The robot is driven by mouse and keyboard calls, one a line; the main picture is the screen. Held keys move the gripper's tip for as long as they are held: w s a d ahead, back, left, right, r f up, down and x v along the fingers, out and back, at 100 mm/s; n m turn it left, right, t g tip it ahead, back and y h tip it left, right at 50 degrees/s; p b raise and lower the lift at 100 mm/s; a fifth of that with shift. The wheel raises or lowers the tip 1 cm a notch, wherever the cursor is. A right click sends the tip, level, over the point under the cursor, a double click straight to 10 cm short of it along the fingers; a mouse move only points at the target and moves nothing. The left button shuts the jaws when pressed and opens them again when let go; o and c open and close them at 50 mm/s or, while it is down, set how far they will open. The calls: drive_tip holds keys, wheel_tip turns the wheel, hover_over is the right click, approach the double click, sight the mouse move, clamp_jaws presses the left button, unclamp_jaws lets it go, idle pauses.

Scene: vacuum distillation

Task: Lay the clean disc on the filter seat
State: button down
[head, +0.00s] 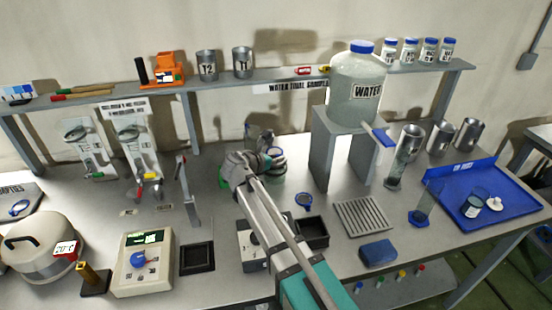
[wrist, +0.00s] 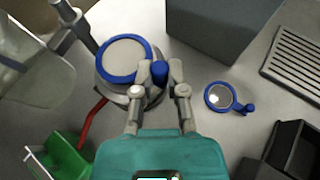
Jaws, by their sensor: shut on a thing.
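My gripper (wrist: 158,75) is shut on the blue tab of a blue-rimmed disc (wrist: 123,59) with a plain pale grey face. The disc is over a round grey metal body (wrist: 128,91), which looks like the filter seat; the disc hides most of its top. I cannot tell whether the disc touches it. In the head view my gripper (head: 262,162) is at the back middle of the bench, beside the blue-rimmed disc (head: 276,153). A second blue-rimmed disc (wrist: 211,97) with a tab lies on the bench to the right, its face grey with a bright spot.
A grey stand (head: 322,155) holding the water jug (head: 357,92) is close behind to the right. A green open container (wrist: 58,158) and a red bar (wrist: 90,124) are near the round body. A slotted rack (head: 362,219) and a black tray (head: 313,234) are to the right.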

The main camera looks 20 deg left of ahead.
drive_tip(key=shift+f+b, duration=0.6)
drive_tip(key=shift+f, duration=0.05)
idle(0.4)
drive_tip(key=c, duration=0.6)
unclamp_jaws()
drive_tip(key=shift+r, duration=0.2)
wheel_tip(320, 180, up, 8)
drive_tip(key=p, duration=0.8)
drive_tip(key=shift+r+p, duration=0.15)
drive_tip(key=shift+p, duration=0.15)
drive_tip(key=s+d+r+p, duration=0.1)
drive_tip(key=s+r+p, duration=0.3)
drive_tip(key=s, duration=0.8)
drive_tip(key=shift+s+d+r, duration=0.2)
drive_tip(key=shift+s+d, duration=0.1)
drive_tip(key=shift+d, duration=0.05)
